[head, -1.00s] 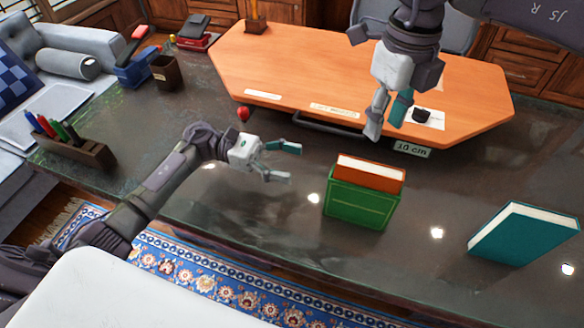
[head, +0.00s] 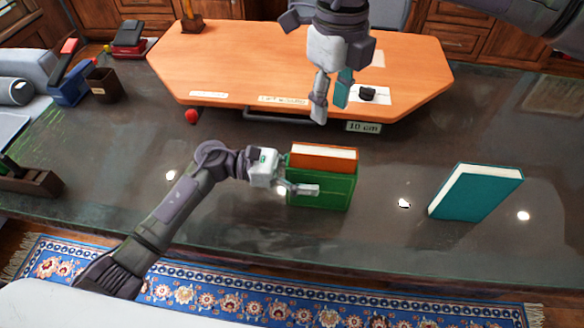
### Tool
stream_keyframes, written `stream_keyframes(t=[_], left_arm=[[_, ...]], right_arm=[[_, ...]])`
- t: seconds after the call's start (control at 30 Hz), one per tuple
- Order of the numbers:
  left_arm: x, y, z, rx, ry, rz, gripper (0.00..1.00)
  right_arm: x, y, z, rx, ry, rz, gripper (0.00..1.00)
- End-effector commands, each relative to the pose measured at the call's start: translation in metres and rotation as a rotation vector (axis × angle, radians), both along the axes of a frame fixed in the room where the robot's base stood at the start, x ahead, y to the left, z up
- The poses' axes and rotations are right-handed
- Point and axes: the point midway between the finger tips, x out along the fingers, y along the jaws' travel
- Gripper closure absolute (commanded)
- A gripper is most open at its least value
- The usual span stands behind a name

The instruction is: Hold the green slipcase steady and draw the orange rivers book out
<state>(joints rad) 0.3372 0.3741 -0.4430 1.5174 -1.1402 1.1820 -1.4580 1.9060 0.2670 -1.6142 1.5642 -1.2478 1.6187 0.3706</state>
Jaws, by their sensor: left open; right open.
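The green slipcase (head: 335,194) stands upright on the dark table in the middle of the head view. The orange rivers book (head: 324,163) sits in it, with its orange cover and pale page edge showing above the slipcase's top. My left gripper (head: 299,178) is open at the slipcase's left end. One finger lies across the near face and the other is mostly hidden behind the slipcase; I cannot tell whether they touch it. My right gripper (head: 331,107) is open and empty, pointing down above the book's far side, near the orange board's front edge.
A teal book (head: 476,192) stands at the right. A small red ball (head: 191,116) lies at the board's left. Dark table between slipcase and teal book is clear.

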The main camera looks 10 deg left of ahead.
Motion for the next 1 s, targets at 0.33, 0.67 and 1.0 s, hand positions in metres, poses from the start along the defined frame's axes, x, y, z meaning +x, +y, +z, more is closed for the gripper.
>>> stream_keyframes(t=[0.33, 0.67, 1.0], left_arm=[[-0.0001, -0.0072, 0.0002, 0.0, -0.001, 0.0, 0.24], [0.0, -0.0068, 0.0002, 0.0, 0.0, 0.0, 0.71], [0.0001, -0.0066, 0.0001, 0.0, 0.0, 0.0, 0.93]], right_arm=[[0.0, 0.0, 0.0, 0.0, 0.0, 0.0, 0.58], [0.0, 0.0, 0.0, 0.0, 0.0, 0.0, 0.58], [-0.0002, -0.0002, -0.0001, 0.001, 0.001, 0.034, 0.42]])
